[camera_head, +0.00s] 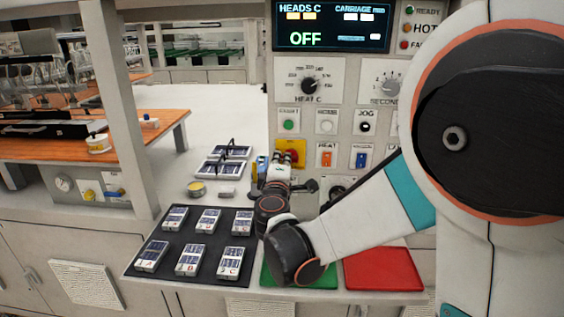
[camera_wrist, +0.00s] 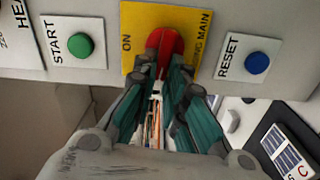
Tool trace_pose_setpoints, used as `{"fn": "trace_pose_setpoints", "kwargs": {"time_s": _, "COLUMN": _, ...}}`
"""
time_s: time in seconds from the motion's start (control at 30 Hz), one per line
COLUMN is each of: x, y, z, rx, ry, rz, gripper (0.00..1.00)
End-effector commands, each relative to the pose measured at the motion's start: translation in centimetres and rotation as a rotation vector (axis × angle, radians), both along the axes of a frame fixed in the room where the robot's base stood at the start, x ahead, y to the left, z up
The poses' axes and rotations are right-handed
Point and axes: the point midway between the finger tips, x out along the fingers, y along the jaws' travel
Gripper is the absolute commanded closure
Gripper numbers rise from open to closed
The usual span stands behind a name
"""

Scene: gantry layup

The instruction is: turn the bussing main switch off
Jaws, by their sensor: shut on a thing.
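The bussing main switch is a red rotary handle (camera_wrist: 165,45) on a yellow plate (camera_wrist: 194,16), marked ON at its left in the wrist view. In the head view the yellow plate (camera_head: 291,147) sits low on the control panel, partly hidden by my gripper. My gripper (camera_wrist: 168,75) is in front of the switch, its teal fingers closed on the red handle. In the head view my gripper (camera_head: 272,168) reaches up to the panel at the plate's lower left. The handle's far end and any OFF mark are hidden.
A green START button (camera_wrist: 84,47) and a blue RESET button (camera_wrist: 257,63) flank the switch. The panel display (camera_head: 331,25) reads OFF. A black tray (camera_head: 172,255) of labelled cells, a green mat (camera_head: 318,277) and a red mat (camera_head: 384,269) lie below.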

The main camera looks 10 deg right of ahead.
Motion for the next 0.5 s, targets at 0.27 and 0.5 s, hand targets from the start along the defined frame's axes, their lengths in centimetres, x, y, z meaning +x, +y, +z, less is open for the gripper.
{"fn": "trace_pose_setpoints", "kwargs": {"time_s": 0.27, "x": -0.04, "y": 0.11, "z": -0.37, "rx": -0.108, "ry": 0.036, "rz": 0.002, "gripper": 1.00}}
{"fn": "trace_pose_setpoints", "kwargs": {"time_s": 0.5, "x": -0.05, "y": 0.11, "z": -0.44, "rx": -0.141, "ry": 0.046, "rz": 0.002, "gripper": 1.00}}
